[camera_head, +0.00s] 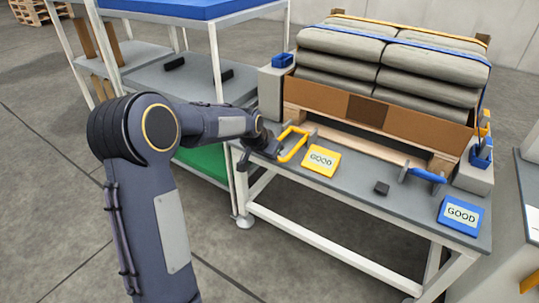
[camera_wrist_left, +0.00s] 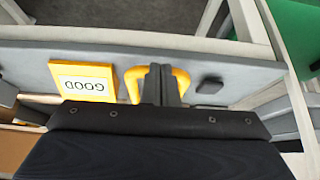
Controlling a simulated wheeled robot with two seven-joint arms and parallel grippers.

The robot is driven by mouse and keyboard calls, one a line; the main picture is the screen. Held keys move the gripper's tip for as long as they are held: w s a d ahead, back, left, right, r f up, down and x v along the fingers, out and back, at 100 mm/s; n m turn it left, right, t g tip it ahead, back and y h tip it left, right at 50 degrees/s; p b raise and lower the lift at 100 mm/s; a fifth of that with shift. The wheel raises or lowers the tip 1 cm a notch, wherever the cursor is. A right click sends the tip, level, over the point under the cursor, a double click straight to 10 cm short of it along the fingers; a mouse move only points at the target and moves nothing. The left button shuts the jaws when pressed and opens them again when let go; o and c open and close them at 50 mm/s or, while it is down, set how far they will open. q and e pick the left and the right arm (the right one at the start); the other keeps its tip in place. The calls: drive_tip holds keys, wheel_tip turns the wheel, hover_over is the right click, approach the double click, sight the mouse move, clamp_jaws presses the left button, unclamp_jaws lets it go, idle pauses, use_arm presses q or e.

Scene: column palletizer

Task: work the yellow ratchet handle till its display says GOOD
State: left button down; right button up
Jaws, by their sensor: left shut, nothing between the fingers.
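The yellow ratchet handle (camera_head: 292,143) is a yellow loop at the left end of the grey table, and it shows in the left wrist view (camera_wrist_left: 134,84). The yellow display (camera_head: 321,160) beside it reads GOOD; it appears upside down in the left wrist view (camera_wrist_left: 84,81). My left gripper (camera_head: 274,151) is shut and empty at the handle's left side. In the left wrist view its fingers (camera_wrist_left: 163,84) lie in front of the yellow loop. I cannot tell if they touch it. My right gripper is not in view.
A blue handle (camera_head: 427,174) and a blue display (camera_head: 461,214) reading GOOD are at the table's right. A small black block (camera_head: 382,188) lies between. Strapped grey sacks (camera_head: 390,65) are stacked behind. A shelf rack (camera_head: 190,80) stands at left.

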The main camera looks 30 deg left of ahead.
use_arm(q)
drive_tip(key=s+f+p+v, duration=0.1)
drive_tip(key=p+v, duration=0.4)
drive_tip(key=v, duration=0.7)
drive_tip(key=shift+s+p, duration=0.35)
drive_tip(key=shift+s, duration=0.55)
drive_tip(key=shift+r, duration=0.1)
idle(0.7)
